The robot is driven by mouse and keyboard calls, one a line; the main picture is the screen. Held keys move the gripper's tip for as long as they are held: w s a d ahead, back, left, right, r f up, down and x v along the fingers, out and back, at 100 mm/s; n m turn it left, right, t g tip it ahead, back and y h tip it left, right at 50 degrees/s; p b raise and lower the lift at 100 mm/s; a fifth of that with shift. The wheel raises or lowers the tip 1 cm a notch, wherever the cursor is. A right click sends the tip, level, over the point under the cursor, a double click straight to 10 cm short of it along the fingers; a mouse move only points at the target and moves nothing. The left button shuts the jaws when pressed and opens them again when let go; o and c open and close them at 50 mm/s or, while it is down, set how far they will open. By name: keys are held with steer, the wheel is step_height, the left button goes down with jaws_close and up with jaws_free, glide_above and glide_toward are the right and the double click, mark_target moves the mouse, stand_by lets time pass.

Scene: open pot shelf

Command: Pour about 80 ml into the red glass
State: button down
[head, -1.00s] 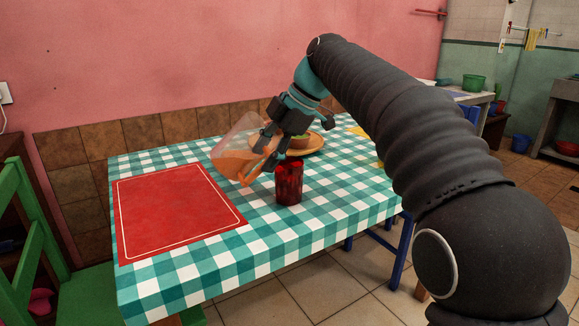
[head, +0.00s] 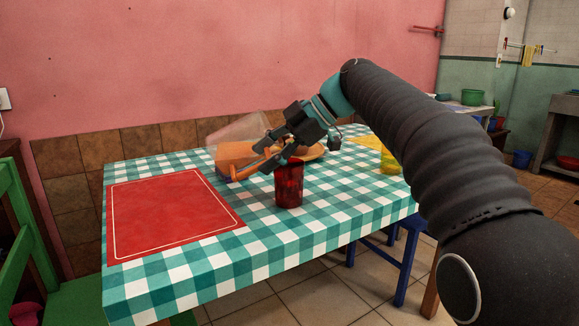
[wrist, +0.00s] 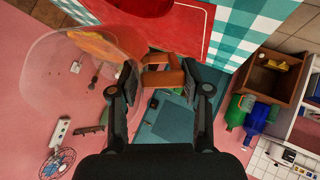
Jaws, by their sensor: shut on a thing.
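A clear pitcher (head: 232,132) with orange liquid is tilted far over on its side, left of and behind the red glass in the head view. My gripper (head: 268,158) is shut on its orange handle (head: 240,172). The wrist view shows the pitcher (wrist: 70,75) at left and the handle (wrist: 163,72) between the fingers (wrist: 152,85). The red glass (head: 289,185) stands upright on the checked table, just below and beside my gripper. I see no stream of liquid, and I cannot tell the level inside the red glass.
A red placemat (head: 170,215) lies on the left of the checked tablecloth (head: 270,240). A wooden plate (head: 312,150) sits behind my gripper, partly hidden. A yellow glass (head: 390,160) stands by the arm. A green chair (head: 20,230) is at left, and a pink wall stands behind.

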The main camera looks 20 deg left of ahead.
steer(key=shift+d+r+g+y+b, duration=0.2)
steer(key=shift+r+g+y+b, duration=0.1)
steer(key=shift+y+b, duration=0.75)
stand_by(1.5)
steer(key=shift+a+r+h+p, duration=0.25)
steer(key=shift+h+p, duration=0.2)
steer(key=shift+p, duration=0.25)
steer(key=shift+s+h+p, duration=0.1)
steer(key=shift+h+p, duration=0.4)
steer(key=shift+p, duration=0.15)
steer(key=h+p, duration=0.1)
steer(key=t+h+p, duration=0.1)
steer(key=shift+a+f+p, duration=0.1)
steer(key=shift+f+p, duration=0.2)
steer(key=shift+f, duration=0.05)
steer(key=shift+f+h, duration=0.25)
steer(key=shift+h, duration=0.05)
steer(key=shift+r+h+p, duration=0.3)
steer(key=shift+r+p, duration=0.05)
steer(key=shift+p, duration=0.45)
steer(key=shift+t, duration=0.3)
steer(key=shift+f, duration=0.15)
